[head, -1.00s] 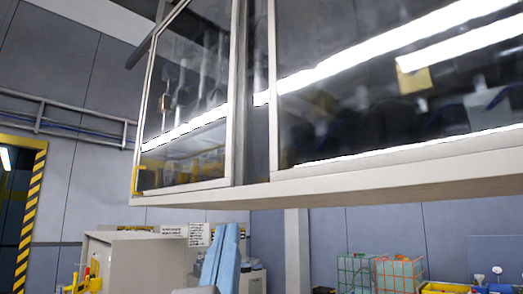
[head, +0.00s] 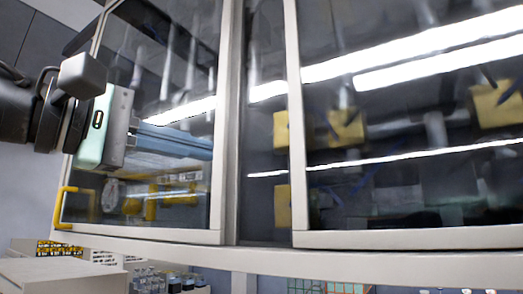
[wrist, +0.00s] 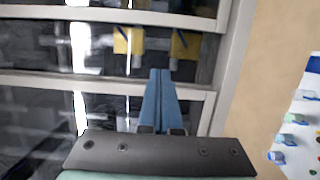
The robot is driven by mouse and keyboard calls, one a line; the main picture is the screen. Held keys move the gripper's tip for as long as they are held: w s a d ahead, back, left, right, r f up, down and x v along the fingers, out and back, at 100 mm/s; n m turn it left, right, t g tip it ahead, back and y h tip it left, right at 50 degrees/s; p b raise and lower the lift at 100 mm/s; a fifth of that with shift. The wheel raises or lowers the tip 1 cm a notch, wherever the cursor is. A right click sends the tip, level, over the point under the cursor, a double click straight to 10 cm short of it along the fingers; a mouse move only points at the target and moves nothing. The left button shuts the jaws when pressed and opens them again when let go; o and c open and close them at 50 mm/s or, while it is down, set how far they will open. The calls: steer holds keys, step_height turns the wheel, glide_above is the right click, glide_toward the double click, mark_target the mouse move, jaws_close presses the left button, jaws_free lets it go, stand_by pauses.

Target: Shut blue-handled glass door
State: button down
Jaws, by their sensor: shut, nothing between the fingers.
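In the head view a pale-framed glass door (head: 160,195) fills the left part of a raised cabinet. The handle I can see on it is yellow (head: 65,208), at its lower left corner; no blue handle is visible. I cannot tell for sure whether this door is open or closed. My gripper (head: 208,148) is shut and empty, with its blue fingers lying across the glass door in the picture, above and right of the handle. Contact with the glass cannot be told. In the wrist view the fingers (wrist: 160,74) point toward glass and pale frame bars.
A second glass pane (head: 410,190) lies to the right, with bright reflections and yellow blocks (head: 347,127) behind or in the glass. Below the cabinet are a beige box (head: 60,275) and several bottles (head: 175,283). A white panel (wrist: 305,120) stands right in the wrist view.

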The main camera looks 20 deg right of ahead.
steer(key=p+x, duration=0.4)
steer(key=x, duration=0.5)
steer(key=shift+w+r+p, duration=0.15)
steer(key=shift+w+p, duration=0.05)
steer(key=shift+p, duration=0.1)
steer(key=shift+s+d, duration=0.6)
steer(key=shift+d, duration=0.1)
steer(key=shift+s+d+f+p, duration=0.25)
steer(key=shift+s+d+p, duration=0.4)
steer(key=shift+s, duration=0.25)
